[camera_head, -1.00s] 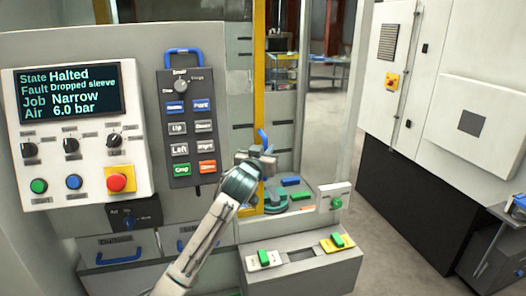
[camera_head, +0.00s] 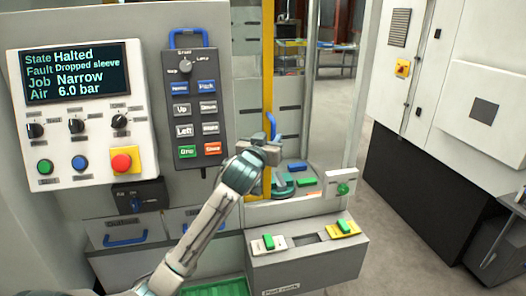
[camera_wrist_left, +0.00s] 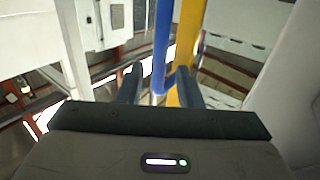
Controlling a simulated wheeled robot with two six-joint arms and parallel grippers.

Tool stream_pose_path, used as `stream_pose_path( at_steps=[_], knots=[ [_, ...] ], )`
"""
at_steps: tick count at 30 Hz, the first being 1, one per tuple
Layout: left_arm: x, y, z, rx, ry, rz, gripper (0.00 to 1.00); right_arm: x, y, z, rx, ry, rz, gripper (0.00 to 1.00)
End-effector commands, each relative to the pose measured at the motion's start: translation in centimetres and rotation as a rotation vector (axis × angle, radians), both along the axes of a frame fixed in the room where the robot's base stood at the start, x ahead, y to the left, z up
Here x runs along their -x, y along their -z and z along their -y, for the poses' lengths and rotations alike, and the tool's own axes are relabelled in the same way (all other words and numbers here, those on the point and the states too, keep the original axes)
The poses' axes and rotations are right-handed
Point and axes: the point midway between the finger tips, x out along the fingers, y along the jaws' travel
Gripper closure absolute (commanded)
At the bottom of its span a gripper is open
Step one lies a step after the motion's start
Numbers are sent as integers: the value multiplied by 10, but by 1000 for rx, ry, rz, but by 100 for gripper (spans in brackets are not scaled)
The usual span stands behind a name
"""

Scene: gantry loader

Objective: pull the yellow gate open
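The yellow gate shows as an upright yellow post (camera_head: 267,62) in the head view, right of the control panel. It also shows in the left wrist view (camera_wrist_left: 190,35). Its blue handle (camera_head: 272,127) stands on the post just above my left gripper (camera_head: 266,148). In the left wrist view the blue handle (camera_wrist_left: 161,50) runs down between my two dark fingers (camera_wrist_left: 160,86), with gaps on both sides. My left gripper is open. How deep the handle sits between the fingers is hard to tell. My right gripper is out of view.
A control panel with a screen (camera_head: 75,73) reading "Halted" and a button pendant (camera_head: 195,105) are left of the gate. A grey box (camera_head: 305,262) with green switches juts out below right. A white cabinet (camera_head: 470,100) stands at right, with open floor before it.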

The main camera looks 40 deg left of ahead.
Motion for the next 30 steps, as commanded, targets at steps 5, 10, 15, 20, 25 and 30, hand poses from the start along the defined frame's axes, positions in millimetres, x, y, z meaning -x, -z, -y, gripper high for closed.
stream_pose_path(
  at_steps=[5,10,15,20,25,30],
  knots=[
    [37,4,10,-4,1,2,68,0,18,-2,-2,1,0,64],
    [60,2,17,-2,1,1,68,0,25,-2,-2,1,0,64],
    [70,1,19,-1,0,1,68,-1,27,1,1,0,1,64],
    [70,0,20,0,0,0,68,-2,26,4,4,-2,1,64],
    [71,3,20,0,0,-7,68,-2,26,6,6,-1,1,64],
    [80,53,30,3,8,-119,68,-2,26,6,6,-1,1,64]
  ],
)
